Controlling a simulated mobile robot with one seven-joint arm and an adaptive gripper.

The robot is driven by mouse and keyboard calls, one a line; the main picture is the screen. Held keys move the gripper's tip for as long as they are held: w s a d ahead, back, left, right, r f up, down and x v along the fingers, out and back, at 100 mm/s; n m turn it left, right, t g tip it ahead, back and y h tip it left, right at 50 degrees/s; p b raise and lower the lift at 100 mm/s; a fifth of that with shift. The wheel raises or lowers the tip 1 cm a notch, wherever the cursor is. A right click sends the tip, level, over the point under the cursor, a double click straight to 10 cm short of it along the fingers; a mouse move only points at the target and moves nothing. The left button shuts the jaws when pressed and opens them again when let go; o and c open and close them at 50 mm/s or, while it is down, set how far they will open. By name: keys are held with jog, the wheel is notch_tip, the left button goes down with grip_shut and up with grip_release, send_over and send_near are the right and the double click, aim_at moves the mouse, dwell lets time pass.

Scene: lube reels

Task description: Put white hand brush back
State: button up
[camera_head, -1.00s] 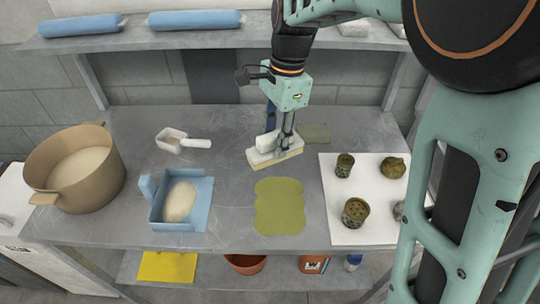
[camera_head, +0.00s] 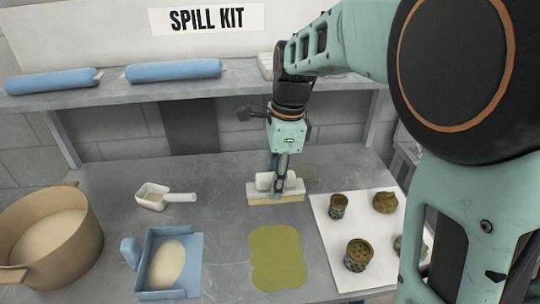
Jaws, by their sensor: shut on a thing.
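The white hand brush (camera_head: 264,195) has a white handle on top and a beige lower part. It is at the back middle of the grey workbench (camera_head: 215,235), and its underside is at or close to the bench top. My gripper (camera_head: 279,183) points down from above and is shut on the brush's handle. The fingers hide part of the handle.
A green spill (camera_head: 277,258) lies in front of the brush. A white mat (camera_head: 336,238) with grimy parts is at right. A blue dustpan (camera_head: 170,262), white scoop (camera_head: 165,196) and tan tub (camera_head: 50,240) are at left. A shelf with blue rolls (camera_head: 173,70) overhangs the back.

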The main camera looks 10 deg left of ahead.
jog(key=w+a+f, duration=0.1)
jog(key=w+f, duration=0.1)
jog(key=w+a+f, duration=0.4)
jog(key=f, duration=0.1)
jog(key=shift+w+a+f+p, duration=0.1)
jog(key=shift+w+a+p, duration=0.1)
jog(key=shift+w+p, duration=0.15)
jog(key=shift+w+a+f, duration=0.1)
jog(key=shift+w+f, duration=0.05)
jog(key=shift+f, duration=0.05)
jog(key=shift+w+f, duration=0.1)
jog(key=shift+f, duration=1.5)
jog(key=shift+f, duration=0.15)
jog(key=o, duration=0.9)
jog(key=shift+o, duration=0.6)
